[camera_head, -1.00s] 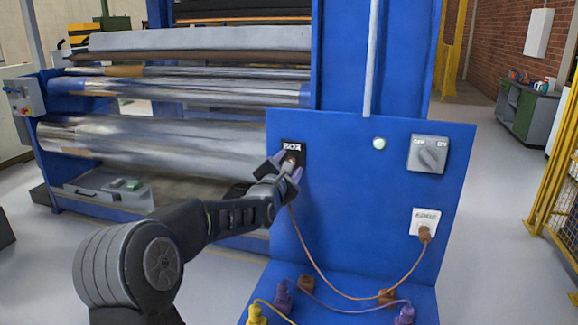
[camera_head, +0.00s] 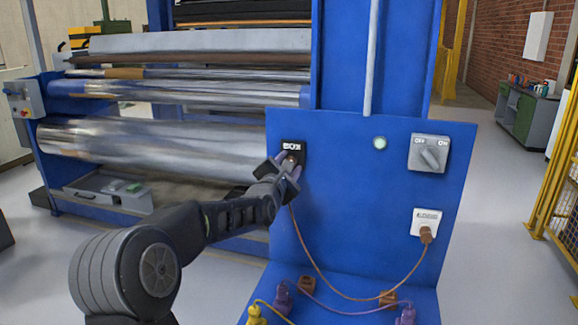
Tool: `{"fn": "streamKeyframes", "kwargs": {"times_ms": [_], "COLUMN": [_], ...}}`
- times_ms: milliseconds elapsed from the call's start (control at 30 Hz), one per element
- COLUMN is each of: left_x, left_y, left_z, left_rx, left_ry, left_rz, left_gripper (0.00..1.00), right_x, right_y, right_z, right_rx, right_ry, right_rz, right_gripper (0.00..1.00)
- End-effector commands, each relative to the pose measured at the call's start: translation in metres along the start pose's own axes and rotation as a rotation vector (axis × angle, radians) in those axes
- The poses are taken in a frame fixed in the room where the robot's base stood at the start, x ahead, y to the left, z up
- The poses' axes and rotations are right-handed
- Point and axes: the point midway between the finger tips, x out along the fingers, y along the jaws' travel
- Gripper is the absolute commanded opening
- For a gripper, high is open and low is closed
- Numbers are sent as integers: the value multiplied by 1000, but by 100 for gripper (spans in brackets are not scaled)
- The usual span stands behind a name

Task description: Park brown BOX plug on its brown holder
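A brown cord runs from there down and across to another brown plug (camera_head: 426,235) in the white socket (camera_head: 426,220) at the right. Two brown holders, a left one (camera_head: 306,284) and a right one (camera_head: 388,297), are on the low blue ledge and look empty. My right gripper is not in view.
A purple plug (camera_head: 282,292), another purple plug (camera_head: 406,315) and a yellow plug (camera_head: 256,316) with cords crowd the ledge. A rotary switch (camera_head: 429,154) and a pale green lamp (camera_head: 380,143) are on the panel. Large rollers (camera_head: 150,147) stand at the left.

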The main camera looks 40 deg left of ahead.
Motion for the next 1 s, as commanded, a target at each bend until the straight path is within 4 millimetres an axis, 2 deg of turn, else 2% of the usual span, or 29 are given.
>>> {"fn": "streamKeyframes", "kwargs": {"times_ms": [67, 467, 800, 833, 1000], "left_x": [0, 0, 0, 0, 0], "left_y": [0, 0, 0, 0, 0], "left_z": [0, 0, 0, 0, 0], "left_rx": [0, 0, 0, 0, 0], "left_ry": [0, 0, 1, 1, 1], "left_rz": [0, 0, -1, -1, -1], "left_gripper": [34, 1, 0, 37, 51], "right_x": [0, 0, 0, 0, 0], "right_y": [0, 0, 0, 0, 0], "right_z": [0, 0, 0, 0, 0], "right_rx": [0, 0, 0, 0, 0], "right_ry": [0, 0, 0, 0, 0], "right_rz": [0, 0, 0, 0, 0], "right_gripper": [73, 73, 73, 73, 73]}}
